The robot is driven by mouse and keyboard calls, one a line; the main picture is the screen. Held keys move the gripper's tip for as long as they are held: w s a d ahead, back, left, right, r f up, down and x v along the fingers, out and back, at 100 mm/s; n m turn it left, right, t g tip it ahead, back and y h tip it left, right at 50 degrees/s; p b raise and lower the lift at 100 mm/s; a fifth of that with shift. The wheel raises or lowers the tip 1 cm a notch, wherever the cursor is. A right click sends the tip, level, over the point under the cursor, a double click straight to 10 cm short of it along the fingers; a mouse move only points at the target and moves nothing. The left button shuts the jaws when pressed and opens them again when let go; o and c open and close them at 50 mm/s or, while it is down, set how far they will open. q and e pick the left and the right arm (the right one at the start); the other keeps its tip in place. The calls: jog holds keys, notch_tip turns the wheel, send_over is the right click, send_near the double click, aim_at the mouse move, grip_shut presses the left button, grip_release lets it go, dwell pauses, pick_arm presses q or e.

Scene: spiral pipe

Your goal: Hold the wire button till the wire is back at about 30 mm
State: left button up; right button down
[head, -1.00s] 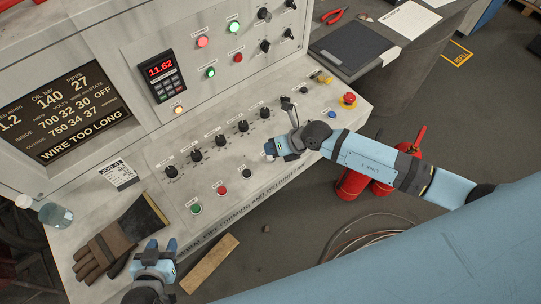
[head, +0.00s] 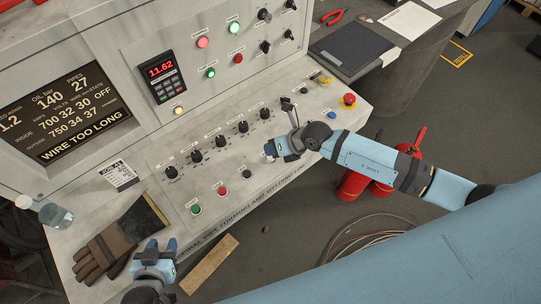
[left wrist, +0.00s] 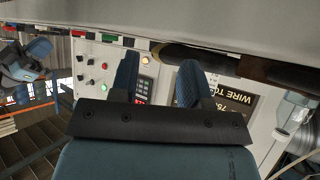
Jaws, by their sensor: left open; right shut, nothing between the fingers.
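The dark screen (head: 62,112) on the cabinet reads inside 700, 32, 30, OFF and outside 750, 34, 37, with WIRE TOO LONG below. The sloped console (head: 283,133) carries a row of black knobs (head: 219,134) and a front row with a green button (head: 196,209), a red button (head: 222,190) and a black button (head: 246,174). Their labels are too small to read. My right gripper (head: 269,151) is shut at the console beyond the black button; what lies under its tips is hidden. My left gripper (head: 158,247) is open and empty at the console's front left.
Brown gloves (head: 103,250), a clear bottle (head: 55,214) and a job card (head: 118,175) lie at the left. A lever (head: 288,106) and a red emergency button (head: 348,99) stand near my right arm. Red cylinders (head: 352,184) stand on the floor.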

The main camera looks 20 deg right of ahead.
pick_arm(q)
jog(key=shift+s, duration=0.1)
pick_arm(e)
jog(key=shift+f, duration=0.1)
dwell(0.6)
pick_arm(q)
jog(key=shift+f, duration=0.1)
pick_arm(e)
jog(key=shift+f, duration=0.3)
pick_arm(q)
jog(key=shift+f, duration=0.15)
pick_arm(e)
jog(key=shift+f, duration=0.4)
dwell(1.2)
dwell(0.9)
pick_arm(q)
jog(key=shift+r+p, duration=0.65)
jog(key=shift+r, duration=0.25)
pick_arm(e)
jog(key=shift+r, duration=0.85)
pick_arm(q)
notch_tip(320, 180, up, 2)
jog(key=shift+p, duration=1.05)
pick_arm(e)
notch_tip(320, 180, up, 3)
jog(key=shift+f, duration=0.15)
pick_arm(q)
jog(key=shift+f, duration=0.15)
pick_arm(e)
jog(key=shift+r, duration=1.1)
